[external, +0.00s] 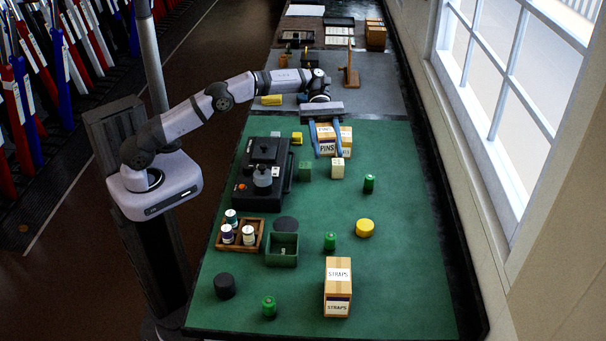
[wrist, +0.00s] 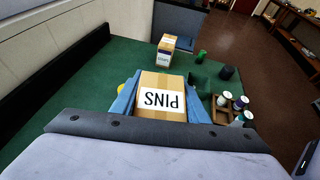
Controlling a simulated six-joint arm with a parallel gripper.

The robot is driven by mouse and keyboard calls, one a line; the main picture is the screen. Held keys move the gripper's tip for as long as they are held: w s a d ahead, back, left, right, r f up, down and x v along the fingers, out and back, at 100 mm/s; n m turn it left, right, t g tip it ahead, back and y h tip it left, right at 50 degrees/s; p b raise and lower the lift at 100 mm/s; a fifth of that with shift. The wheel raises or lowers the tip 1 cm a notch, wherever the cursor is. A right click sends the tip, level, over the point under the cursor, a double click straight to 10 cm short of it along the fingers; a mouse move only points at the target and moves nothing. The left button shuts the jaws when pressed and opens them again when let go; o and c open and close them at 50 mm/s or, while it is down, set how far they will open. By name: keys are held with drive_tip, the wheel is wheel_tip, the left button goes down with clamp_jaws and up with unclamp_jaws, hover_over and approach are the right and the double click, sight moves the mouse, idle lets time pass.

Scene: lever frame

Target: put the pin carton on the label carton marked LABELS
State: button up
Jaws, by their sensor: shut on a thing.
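The pin carton (external: 327,148) is a brown box with white PINS labels, at the far end of the green mat. My gripper (external: 330,153) has its blue fingers on either side of it and is shut on it. In the wrist view the pin carton (wrist: 162,84) sits between the blue fingers, its top label upside down. I cannot tell how high it is above the mat. More brown cardboard (external: 346,140) shows right of the right finger; its label is unreadable and mostly hidden. I cannot read LABELS on any carton.
A STRAPS carton (external: 338,289) stands at the near end of the green mat (external: 400,270). A black machine (external: 262,172) and a spool tray (external: 239,236) are on the left.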

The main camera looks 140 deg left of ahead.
sight(327, 128)
drive_tip(key=shift+n+t+y, duration=0.5)
drive_tip(key=shift+n+y, duration=0.3)
drive_tip(key=shift+y, duration=0.1)
drive_tip(key=s+a+r, duration=0.1)
drive_tip(key=s+a+r+p, duration=0.1)
drive_tip(key=r, duration=0.1)
drive_tip(key=s+a+r+p, duration=0.1)
drive_tip(key=s+r, duration=0.1)
drive_tip(key=shift+a+r, duration=0.15)
drive_tip(key=s+a+f+n+g+y, duration=0.1)
drive_tip(key=s+a+f+n+y, duration=0.15)
drive_tip(key=a+n+y, duration=0.4)
drive_tip(key=s+a+f+n+g+y, duration=0.1)
drive_tip(key=s+a+n+y, duration=0.25)
drive_tip(key=a, duration=0.65)
drive_tip(key=s+a+f+n+g+y, duration=0.1)
drive_tip(key=s+a+f+n+y, duration=0.15)
drive_tip(key=a+n+y, duration=0.4)
wheel_tip(327, 128, down, 9)
drive_tip(key=m+h+p, duration=0.1)
drive_tip(key=m, duration=0.1)
drive_tip(key=shift+s+a, duration=0.15)
drive_tip(key=shift+a, duration=0.3)
drive_tip(key=shift+f, duration=0.3)
drive_tip(key=o, duration=1.3)
drive_tip(key=shift+c, duration=0.2)
drive_tip(key=shift+r, duration=0.1)
